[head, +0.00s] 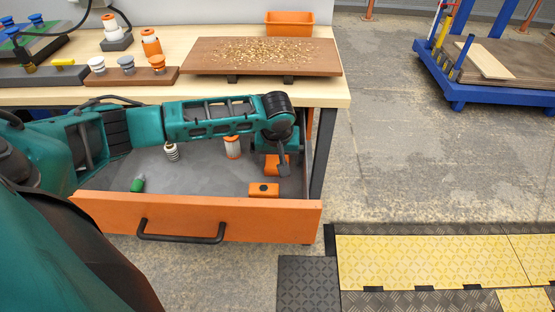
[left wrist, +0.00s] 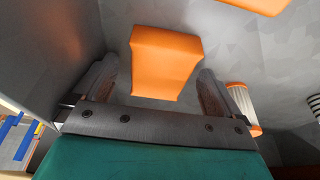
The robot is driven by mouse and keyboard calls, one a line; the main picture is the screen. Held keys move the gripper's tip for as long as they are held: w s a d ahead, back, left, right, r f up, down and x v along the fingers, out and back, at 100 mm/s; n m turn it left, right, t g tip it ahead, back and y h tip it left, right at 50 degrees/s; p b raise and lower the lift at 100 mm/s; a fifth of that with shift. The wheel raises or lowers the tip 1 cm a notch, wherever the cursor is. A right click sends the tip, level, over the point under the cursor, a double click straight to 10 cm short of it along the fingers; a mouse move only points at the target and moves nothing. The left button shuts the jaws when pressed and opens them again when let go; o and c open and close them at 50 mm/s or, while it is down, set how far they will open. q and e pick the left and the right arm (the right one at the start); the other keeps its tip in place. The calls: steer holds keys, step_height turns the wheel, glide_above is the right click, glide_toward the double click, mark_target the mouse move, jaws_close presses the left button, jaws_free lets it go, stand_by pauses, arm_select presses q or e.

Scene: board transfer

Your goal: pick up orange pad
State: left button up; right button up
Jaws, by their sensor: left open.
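The orange pad (head: 270,166) lies in the open drawer (head: 205,218), near its right side and partly hidden by my left gripper (head: 280,168). In the left wrist view the pad (left wrist: 162,62) is a plain, tapered orange piece lying ahead of and between the two fingers of my left gripper (left wrist: 170,88). The fingers are apart, with space on both sides of the pad. I see no finger touching it. My right gripper is in neither view.
An orange block with a dark spot (head: 263,190) lies close by, toward the drawer front. An orange-and-white cylinder (head: 232,147), a white ribbed part (head: 171,152) and a green piece (head: 138,184) are also in the drawer. The tabletop (head: 330,95) overhangs its back.

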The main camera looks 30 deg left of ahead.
arm_select(q)
steer(key=shift+f+p, duration=0.2)
steer(key=shift+p, duration=0.15)
stand_by(0.3)
steer(key=c, duration=1.1)
